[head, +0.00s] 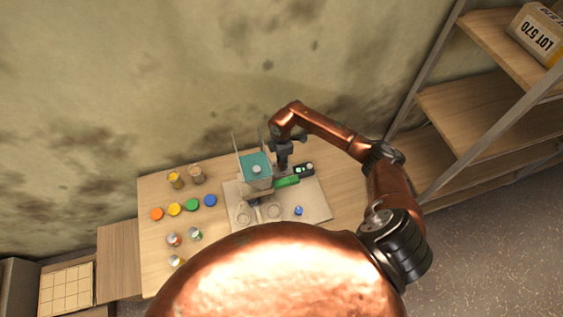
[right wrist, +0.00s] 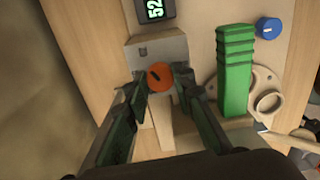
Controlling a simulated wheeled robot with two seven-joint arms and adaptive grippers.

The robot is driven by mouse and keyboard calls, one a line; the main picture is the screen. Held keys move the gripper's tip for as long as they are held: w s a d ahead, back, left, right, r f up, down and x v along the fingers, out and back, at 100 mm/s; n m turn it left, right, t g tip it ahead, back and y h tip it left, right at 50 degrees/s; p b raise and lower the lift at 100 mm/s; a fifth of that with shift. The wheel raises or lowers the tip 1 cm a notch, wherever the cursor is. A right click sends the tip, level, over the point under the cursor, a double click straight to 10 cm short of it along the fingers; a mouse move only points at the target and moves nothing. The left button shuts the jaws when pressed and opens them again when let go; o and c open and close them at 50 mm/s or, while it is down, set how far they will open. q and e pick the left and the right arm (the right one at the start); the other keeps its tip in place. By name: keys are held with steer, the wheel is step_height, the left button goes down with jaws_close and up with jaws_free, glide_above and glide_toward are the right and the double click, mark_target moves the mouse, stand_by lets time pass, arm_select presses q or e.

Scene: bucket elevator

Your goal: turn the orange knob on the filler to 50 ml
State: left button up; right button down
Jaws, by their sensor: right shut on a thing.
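The filler (head: 250,183) stands on the table and carries a teal-topped hopper (head: 255,163). In the right wrist view the orange knob (right wrist: 155,83) sits on the filler's pale block (right wrist: 150,50) and bears a dark pointer mark. My right gripper (right wrist: 160,80) is shut on the orange knob, one fingertip at each side. In the head view my right gripper (head: 284,163) is beside the hopper and hides the knob. A small dark display (right wrist: 155,8) near the block reads 52 in green digits, turned sideways. My left gripper is not in view.
A green ribbed part (right wrist: 235,75) lies beside the knob block, and a blue knob (right wrist: 268,28) is beyond it. Colored lids (head: 175,209) and several jars (head: 196,174) stand at the table's left. Shelves (head: 490,110) rise at the right.

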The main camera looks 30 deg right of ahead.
steer(key=n+b, duration=0.1)
steer(key=n, duration=0.1)
steer(key=shift+f+n, duration=0.1)
steer(key=shift+n, duration=0.3)
steer(key=n+b, duration=0.2)
steer(key=n, duration=0.2)
steer(key=shift+n+b, duration=0.3)
steer(key=n+b, duration=0.2)
steer(key=n, duration=0.2)
steer(key=shift+f, duration=0.1)
steer(key=n+b, duration=0.4)
steer(key=n, duration=0.2)
steer(key=shift+n, duration=0.4)
arm_select(q)
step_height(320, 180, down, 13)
steer(key=b, duration=0.3)
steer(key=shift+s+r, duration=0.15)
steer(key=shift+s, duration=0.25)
arm_select(e)
steer(key=n, duration=0.5)
steer(key=shift+n, duration=0.3)
